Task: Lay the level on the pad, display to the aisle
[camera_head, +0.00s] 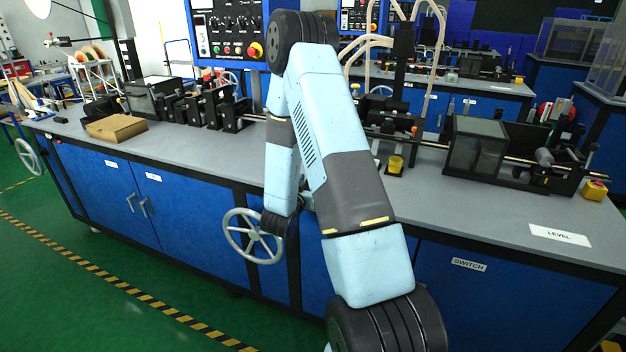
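A white pad marked LEVEL (560,235) lies flat on the right part of the grey bench top, near its front edge. Nothing lies on it. I cannot make out the level itself or its display anywhere in this view. My pale blue arm crosses the middle of the view and hides part of the bench behind it. My gripper's fingers do not show, so I cannot see whether they hold anything.
The grey bench (480,210) carries a cardboard box (117,127), a yellow cup-like item (396,165), a clear-covered machine (478,145) and a yellow-and-red stop button box (595,190). A handwheel (253,236) juts from the front. Green floor with a striped line (130,290) lies before it.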

